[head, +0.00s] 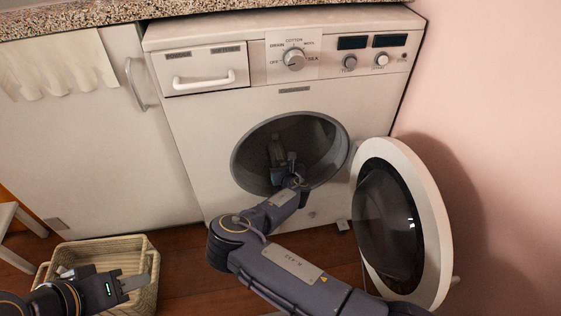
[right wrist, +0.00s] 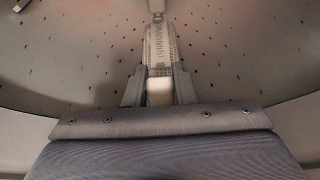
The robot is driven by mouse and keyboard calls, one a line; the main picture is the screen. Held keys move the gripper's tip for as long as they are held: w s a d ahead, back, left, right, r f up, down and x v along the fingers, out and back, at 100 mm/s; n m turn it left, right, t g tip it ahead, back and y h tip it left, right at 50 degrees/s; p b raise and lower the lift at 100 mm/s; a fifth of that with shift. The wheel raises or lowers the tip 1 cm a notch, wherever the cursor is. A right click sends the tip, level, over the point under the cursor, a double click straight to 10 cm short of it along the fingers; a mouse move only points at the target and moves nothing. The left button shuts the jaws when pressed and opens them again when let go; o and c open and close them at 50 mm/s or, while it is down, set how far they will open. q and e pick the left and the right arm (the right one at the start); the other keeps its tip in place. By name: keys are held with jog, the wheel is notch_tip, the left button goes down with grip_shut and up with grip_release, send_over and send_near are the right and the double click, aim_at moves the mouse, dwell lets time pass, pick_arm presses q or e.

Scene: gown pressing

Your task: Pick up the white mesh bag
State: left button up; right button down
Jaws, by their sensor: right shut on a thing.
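My right arm reaches through the open door of the washing machine (head: 205,120), and its gripper (head: 277,150) is inside the dark drum. In the right wrist view the right gripper (right wrist: 159,88) has its fingers closed on a small pale piece, which I take for the white mesh bag (right wrist: 159,92). Most of the bag is hidden or hard to make out; in the head view I cannot make it out. My left gripper (head: 140,280) hangs low at the left over the wicker basket (head: 140,247), and its finger opening is unclear.
The round door (head: 436,225) stands open at the right near the pink wall (head: 490,90). The perforated drum wall (right wrist: 235,50) surrounds the right gripper. A white cabinet (head: 80,150) stands left of the machine under a speckled counter (head: 90,17). Pale cloth (head: 60,65) hangs there.

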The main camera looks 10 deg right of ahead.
jog(key=shift+r, duration=0.1)
jog(key=shift+r, duration=0.25)
jog(key=r+p, duration=0.2)
jog(key=r, duration=0.1)
jog(key=shift+s+a+r+p, duration=0.1)
jog(key=shift+s+r+p, duration=0.1)
jog(key=shift+r+p, duration=0.1)
jog(key=s+a+r+p, duration=0.1)
jog(key=s+r+p, duration=0.1)
jog(key=s+r, duration=0.2)
jog(key=s+a+r+p, duration=0.2)
jog(key=s+r+p, duration=0.1)
jog(key=s, duration=0.6)
jog(key=shift+s+r, duration=0.15)
jog(key=shift+r, duration=0.75)
jog(key=c, duration=1.7)
grip_release()
grip_shut()
